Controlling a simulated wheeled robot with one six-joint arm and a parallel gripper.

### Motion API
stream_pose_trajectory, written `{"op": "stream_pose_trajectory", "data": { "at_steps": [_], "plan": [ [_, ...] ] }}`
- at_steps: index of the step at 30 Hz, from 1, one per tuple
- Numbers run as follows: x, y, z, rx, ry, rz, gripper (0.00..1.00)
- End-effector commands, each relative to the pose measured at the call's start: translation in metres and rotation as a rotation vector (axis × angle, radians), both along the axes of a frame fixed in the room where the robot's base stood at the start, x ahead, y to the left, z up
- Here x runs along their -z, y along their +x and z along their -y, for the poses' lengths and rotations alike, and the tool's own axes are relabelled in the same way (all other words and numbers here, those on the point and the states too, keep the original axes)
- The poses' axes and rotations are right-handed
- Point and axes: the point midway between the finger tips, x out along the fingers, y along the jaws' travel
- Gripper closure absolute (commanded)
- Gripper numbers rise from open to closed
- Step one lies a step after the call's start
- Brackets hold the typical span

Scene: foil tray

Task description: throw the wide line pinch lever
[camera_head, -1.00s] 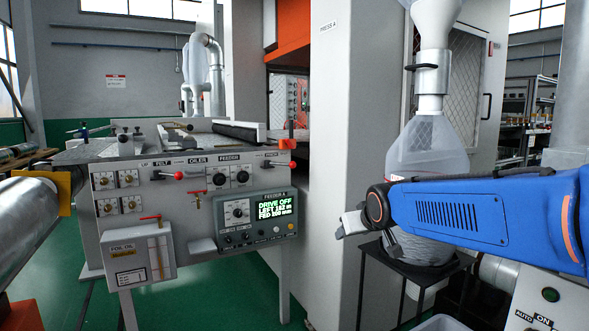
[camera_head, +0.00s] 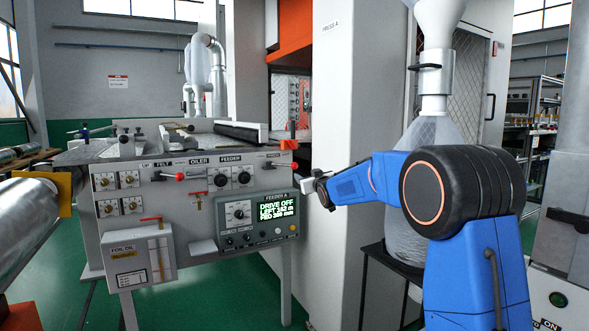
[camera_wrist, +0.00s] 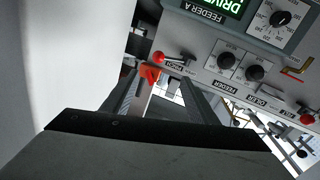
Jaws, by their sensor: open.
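The pinch lever (camera_head: 293,166) is a short lever with a red ball knob at the upper right corner of the grey feeder panel. Its red knob also shows in the wrist view (camera_wrist: 158,58), just beyond the fingertips. The lever's arm runs sideways from the knob beside its label. My gripper (camera_head: 309,184) is just right of and slightly below the knob in the head view. In the wrist view my gripper (camera_wrist: 160,78) is open, with two dark fingers apart and nothing held between them. I see no contact with the lever.
An orange block (camera_head: 290,144) sits on the feeder just above the lever. A second red-knobbed lever (camera_head: 180,176) is by the felt label. The feeder display (camera_head: 274,207) reads DRIVE OFF. The white press column (camera_head: 342,110) stands close on the right.

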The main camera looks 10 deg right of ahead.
Motion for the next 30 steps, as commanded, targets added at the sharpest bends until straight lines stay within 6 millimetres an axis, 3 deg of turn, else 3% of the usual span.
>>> {"op": "stream_pose_trajectory", "data": {
  "at_steps": [8, 30],
  "plan": [
    [0.000, 0.023, -0.004, -0.003, 0.000, 0.011, 0.47],
    [0.001, 0.134, -0.016, -0.002, 0.000, 0.008, 0.47]
  ]
}}
